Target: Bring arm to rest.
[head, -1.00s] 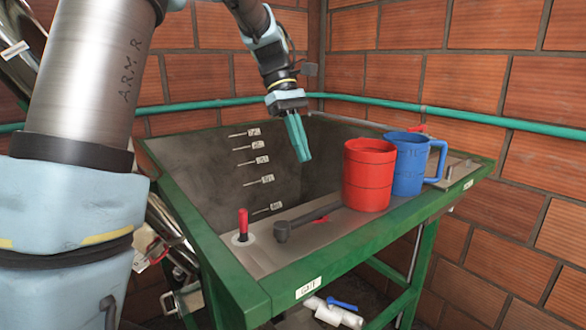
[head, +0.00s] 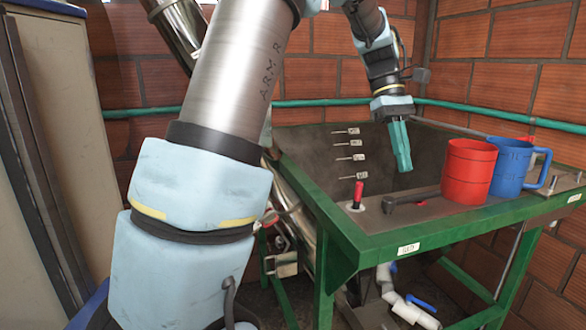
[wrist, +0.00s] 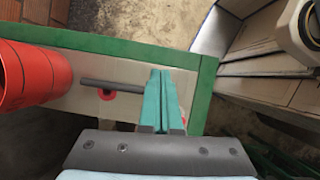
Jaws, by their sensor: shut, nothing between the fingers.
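My gripper (head: 400,146) hangs with its teal fingers pointing down over the open hopper of the green-framed tank (head: 408,245). The fingers are closed together and nothing shows between them. In the wrist view my gripper (wrist: 163,75) appears over the tank's near ledge, the fingers side by side. My arm runs up and back from it, and its large links fill the left middle of the head view.
A red mug (head: 467,170) and a blue mug (head: 515,165) stand on the tank ledge, right of my gripper. A red-handled lever (head: 357,194) and a dark bar handle (head: 410,198) are on the ledge. Brick walls and a green pipe (head: 300,104) lie behind. A cabinet (head: 60,130) stands at left.

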